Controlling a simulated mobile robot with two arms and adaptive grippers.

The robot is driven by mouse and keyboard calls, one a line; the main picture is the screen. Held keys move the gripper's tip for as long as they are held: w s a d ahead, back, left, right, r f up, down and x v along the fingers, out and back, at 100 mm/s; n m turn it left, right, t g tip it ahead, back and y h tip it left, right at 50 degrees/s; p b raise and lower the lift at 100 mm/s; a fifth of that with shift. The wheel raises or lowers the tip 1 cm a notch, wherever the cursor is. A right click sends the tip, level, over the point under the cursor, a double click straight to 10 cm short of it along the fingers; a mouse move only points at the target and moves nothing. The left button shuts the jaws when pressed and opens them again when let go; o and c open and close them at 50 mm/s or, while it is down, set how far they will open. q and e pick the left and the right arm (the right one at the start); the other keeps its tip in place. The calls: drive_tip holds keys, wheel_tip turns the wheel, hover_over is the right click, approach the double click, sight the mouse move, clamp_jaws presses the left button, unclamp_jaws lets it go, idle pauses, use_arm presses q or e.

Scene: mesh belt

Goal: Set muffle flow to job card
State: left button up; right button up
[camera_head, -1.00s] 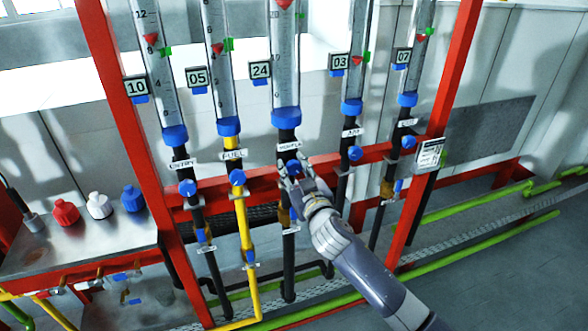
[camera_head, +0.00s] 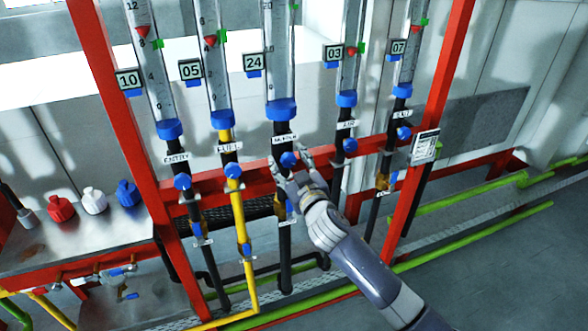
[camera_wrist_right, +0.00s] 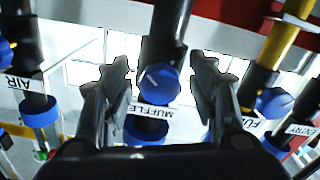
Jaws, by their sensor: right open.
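The muffle flowmeter tube (camera_head: 280,60) stands in the middle of the rack, with a "24" tag (camera_head: 253,63) at its left. Its float is not visible in the head view. The blue muffle knob (camera_head: 288,159) sits on the black pipe below the tube. My right gripper (camera_head: 290,158) is open, with its fingers on either side of this knob. In the right wrist view, the muffle knob (camera_wrist_right: 158,85) shows between the open fingers (camera_wrist_right: 160,92), with gaps on both sides. The job card (camera_head: 425,147) hangs on the right red post, its text too small to read. My left gripper is not in view.
The fuel knob (camera_head: 233,170) and air knob (camera_head: 350,145) flank the muffle knob closely. The entry knob (camera_head: 182,181) and exit knob (camera_head: 404,133) are farther out. A red crossbar (camera_head: 258,183) runs behind the pipes. Red, white and blue bottles stand on a metal bench (camera_head: 85,240).

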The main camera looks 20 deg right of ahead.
drive_tip(key=s, duration=1.1)
drive_tip(key=shift+s+d, duration=0.2)
drive_tip(key=shift+s, duration=0.2)
drive_tip(key=shift+f, duration=0.1)
wheel_tip(320, 180, down, 24)
drive_tip(key=d+r+g+b, duration=0.1)
drive_tip(key=d+g+b, duration=0.1)
drive_tip(key=g, duration=0.2)
drive_tip(key=s+d+f+g+b, duration=0.15)
drive_tip(key=s+f, duration=0.25)
drive_tip(key=f, duration=0.4)
drive_tip(key=s+f+g, duration=0.2)
drive_tip(key=s+f, duration=0.2)
drive_tip(key=f, duration=0.4)
drive_tip(key=s+f+g+b, duration=0.1)
drive_tip(key=s+f+g, duration=0.15)
drive_tip(key=f, duration=0.45)
drive_tip(key=s+f+g+b, duration=0.2)
drive_tip(key=s+f+g, duration=0.2)
drive_tip(key=s+f, duration=1.45)
drive_tip(key=s+f+g, duration=0.1)
drive_tip(key=s+f, duration=0.2)
drive_tip(key=s, duration=0.6)
drive_tip(key=s+f+m+g, duration=0.1)
drive_tip(key=s+f+g, duration=0.1)
drive_tip(key=s, duration=0.8)
drive_tip(key=shift+s+a+f+h+b, duration=0.2)
drive_tip(key=shift+f+h+b, duration=0.15)
drive_tip(key=shift+f, duration=0.35)
